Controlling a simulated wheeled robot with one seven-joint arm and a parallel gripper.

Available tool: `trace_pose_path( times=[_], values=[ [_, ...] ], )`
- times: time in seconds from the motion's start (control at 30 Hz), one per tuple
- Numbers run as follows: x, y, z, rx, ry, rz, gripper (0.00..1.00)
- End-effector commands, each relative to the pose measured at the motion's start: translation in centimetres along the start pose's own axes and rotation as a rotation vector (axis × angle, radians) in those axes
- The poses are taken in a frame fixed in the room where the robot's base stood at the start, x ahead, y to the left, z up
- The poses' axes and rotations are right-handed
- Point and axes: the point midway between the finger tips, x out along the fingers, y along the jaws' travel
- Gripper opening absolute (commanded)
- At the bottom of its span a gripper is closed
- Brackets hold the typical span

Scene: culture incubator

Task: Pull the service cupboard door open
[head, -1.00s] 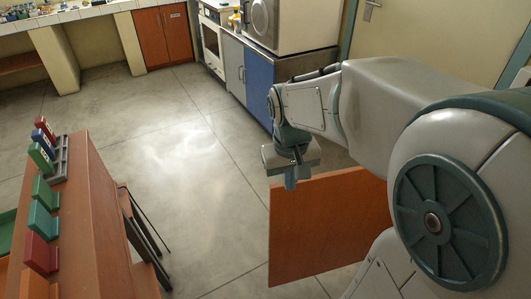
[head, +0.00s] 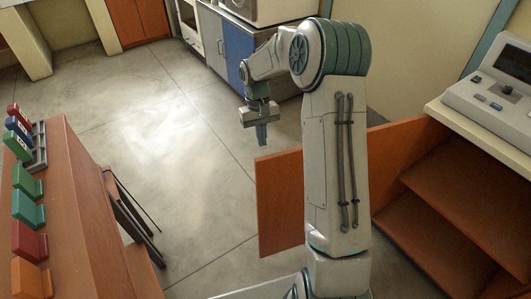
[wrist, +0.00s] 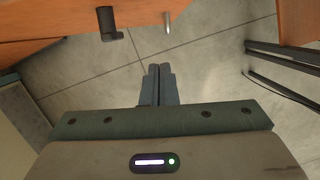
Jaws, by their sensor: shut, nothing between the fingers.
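The service cupboard (head: 440,225) stands at the right, and its inner shelves show. Its orange-brown door (head: 279,200) stands swung out from the cupboard, with a wide opening beside it. My arm hides the middle of the door. My gripper (head: 262,140) is shut and empty, pointing down over the floor near the door's free upper corner, apart from it. In the wrist view my shut fingers (wrist: 158,72) point toward a wooden panel (wrist: 50,28), which looks like the door. A dark peg (wrist: 110,24) and a paler metal peg (wrist: 168,22) stick out there, clear of the fingers.
A wooden bench (head: 85,215) with several coloured blocks runs along the left, with a dark-legged stool (head: 135,215) beside it. A grey instrument (head: 495,95) sits on the counter above the cupboard. The floor (head: 180,150) between bench and door is clear.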

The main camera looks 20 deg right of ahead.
Motion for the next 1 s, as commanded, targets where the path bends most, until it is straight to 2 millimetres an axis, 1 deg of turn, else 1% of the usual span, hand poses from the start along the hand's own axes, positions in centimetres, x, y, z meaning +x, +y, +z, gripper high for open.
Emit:
trace_pose_path(
  times=[0.43,0.6,0.7,0.83,1.0],
  values=[
    [9.3,0.0,0.2,0.0,-0.005,-0.002,0.0],
    [9.5,0.0,2.3,0.001,0.0,0.0,0.0],
    [9.7,0.0,3.2,0.0,-0.001,0.0,0.0],
    [9.9,0.0,3.8,0.0,0.001,0.0,0.0],
    [10.0,0.0,4.0,0.001,0.001,-0.001,0.0]
  ],
)
